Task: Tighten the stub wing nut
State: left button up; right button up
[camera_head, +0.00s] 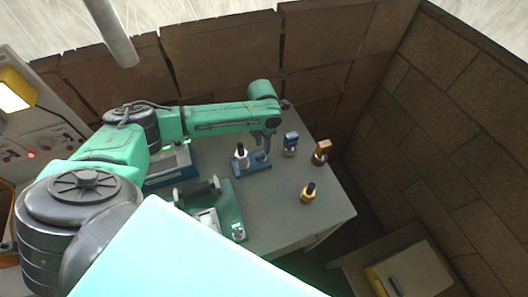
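My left arm reaches in from the left. Its gripper (263,154) points down at a small blue stand (257,168) on the grey table (274,208). A white stub with a dark top (241,153) stands upright on the stand, just left of my gripper. I cannot make out a wing nut there, nor whether my fingers touch anything. The fingers are too small to show a gap. My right gripper is not in view.
A blue-topped piece (290,142), a brown-topped piece (321,149) and a black-and-gold piece (309,192) stand to the right. A green fixture with a dark roller (198,189) lies nearer. Brick walls close off the back and right; bare table lies at front right.

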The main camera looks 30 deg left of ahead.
aim_at(263, 155)
pick_arm(q)
jog(key=shift+f+b, duration=1.2)
jog(key=shift+f, duration=0.8)
grip_shut()
jog(key=m, duration=0.2)
jog(key=shift+m, duration=0.3)
jog(key=shift+f+b, duration=0.1)
jog(key=shift+b, duration=0.25)
jog(key=shift+m+b, duration=0.6)
jog(key=shift+b, duration=1.3)
jog(key=shift+r, duration=0.2)
